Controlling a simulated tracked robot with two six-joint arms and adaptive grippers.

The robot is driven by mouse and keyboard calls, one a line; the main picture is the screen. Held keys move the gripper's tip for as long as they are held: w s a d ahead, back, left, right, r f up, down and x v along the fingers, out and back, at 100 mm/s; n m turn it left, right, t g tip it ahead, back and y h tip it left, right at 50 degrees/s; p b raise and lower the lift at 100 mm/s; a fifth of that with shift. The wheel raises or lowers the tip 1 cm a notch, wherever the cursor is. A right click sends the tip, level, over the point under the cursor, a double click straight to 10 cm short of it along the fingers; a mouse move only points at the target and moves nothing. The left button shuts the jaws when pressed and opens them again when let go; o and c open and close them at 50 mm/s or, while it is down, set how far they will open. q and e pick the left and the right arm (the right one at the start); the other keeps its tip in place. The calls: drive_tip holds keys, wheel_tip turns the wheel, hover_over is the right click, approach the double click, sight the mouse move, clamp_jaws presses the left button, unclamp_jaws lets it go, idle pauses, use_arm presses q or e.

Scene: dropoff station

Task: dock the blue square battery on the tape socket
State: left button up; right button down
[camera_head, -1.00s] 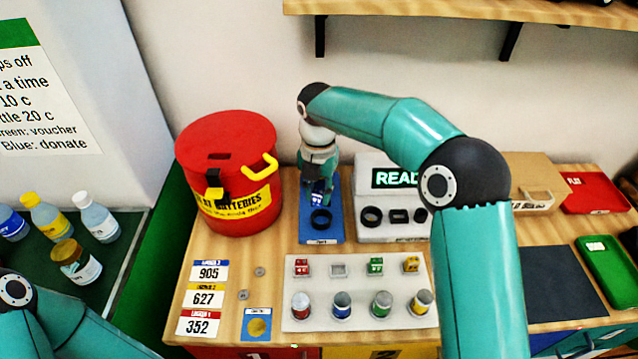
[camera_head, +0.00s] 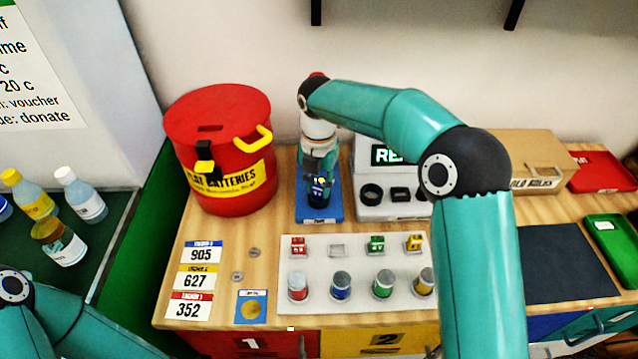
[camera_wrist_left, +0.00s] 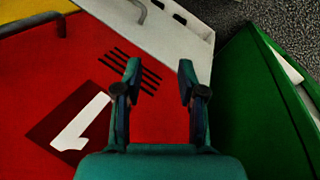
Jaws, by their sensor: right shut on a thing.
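The blue square battery (camera_head: 319,187) is in my right gripper (camera_head: 319,178), which is shut on it and points down. It is upright over the tape socket on the blue mat (camera_head: 307,212). The socket's black ring (camera_head: 318,203) is mostly hidden by the battery and fingers. I cannot tell whether the battery is inside the ring or just above it. My left gripper (camera_wrist_left: 159,75) is open and empty in the left wrist view, in front of the red panel marked 1; in the head view only its arm shows at lower left.
A red battery bin (camera_head: 220,150) stands left of the mat. A grey-white block (camera_head: 393,212) with black sockets stands close on the right. In front is a white tray (camera_head: 315,309) with square and round batteries and one empty square place (camera_head: 337,251). A cardboard box (camera_head: 525,160) stands farther right.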

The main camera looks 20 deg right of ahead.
sight(319, 183)
drive_tip(key=shift+p, duration=0.5)
idle(1.0)
drive_tip(key=shift+f, duration=0.45)
idle(0.3)
drive_tip(key=c, duration=1.2)
unclamp_jaws()
wheel_tip(319, 183, up, 9)
drive_tip(key=p, duration=0.7)
drive_tip(key=shift+f, duration=0.2)
drive_tip(key=shift+r, duration=1.25)
